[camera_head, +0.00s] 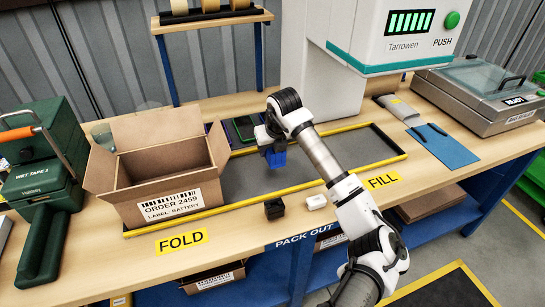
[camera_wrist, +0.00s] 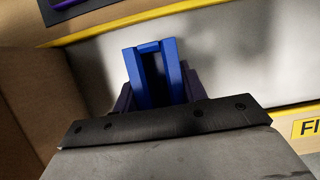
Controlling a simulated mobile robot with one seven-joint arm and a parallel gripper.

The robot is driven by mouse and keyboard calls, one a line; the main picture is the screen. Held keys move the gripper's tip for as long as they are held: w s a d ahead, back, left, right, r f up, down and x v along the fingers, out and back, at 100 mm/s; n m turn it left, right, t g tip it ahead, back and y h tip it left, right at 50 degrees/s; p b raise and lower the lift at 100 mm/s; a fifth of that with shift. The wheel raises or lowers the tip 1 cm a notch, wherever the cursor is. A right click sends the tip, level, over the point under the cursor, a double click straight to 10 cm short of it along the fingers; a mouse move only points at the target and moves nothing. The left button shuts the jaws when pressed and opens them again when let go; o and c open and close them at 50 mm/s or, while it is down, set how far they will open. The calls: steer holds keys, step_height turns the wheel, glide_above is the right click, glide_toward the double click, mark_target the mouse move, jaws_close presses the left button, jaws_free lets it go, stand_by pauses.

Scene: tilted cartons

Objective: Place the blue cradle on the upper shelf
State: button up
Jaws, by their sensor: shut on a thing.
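The blue cradle (camera_head: 276,158) is held up over the grey inset strip of the bench, right of the open carton. My gripper (camera_head: 270,143) is above it and shut on it. In the wrist view the cradle (camera_wrist: 156,75) is a blue block with a slot down its middle, gripped between the dark fingers (camera_wrist: 158,98). The upper shelf (camera_head: 212,21) is the wooden board on blue posts at the back. It carries several tape rolls (camera_head: 211,5) on a dark holder.
The open carton (camera_head: 165,175) stands left of my gripper. A black block (camera_head: 274,209) and a white block (camera_head: 316,201) sit at the bench's front. The white Tarrowen machine (camera_head: 400,35) stands behind my arm. A green tape machine (camera_head: 45,150) is far left.

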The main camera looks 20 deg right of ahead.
step_height(320, 180, down, 4)
steer(key=shift+r+p, duration=0.1)
steer(key=shift+p, duration=0.35)
steer(key=shift+f, duration=0.35)
steer(key=shift+f, duration=0.2)
steer(key=o, duration=1)
steer(key=shift+r, duration=0.1)
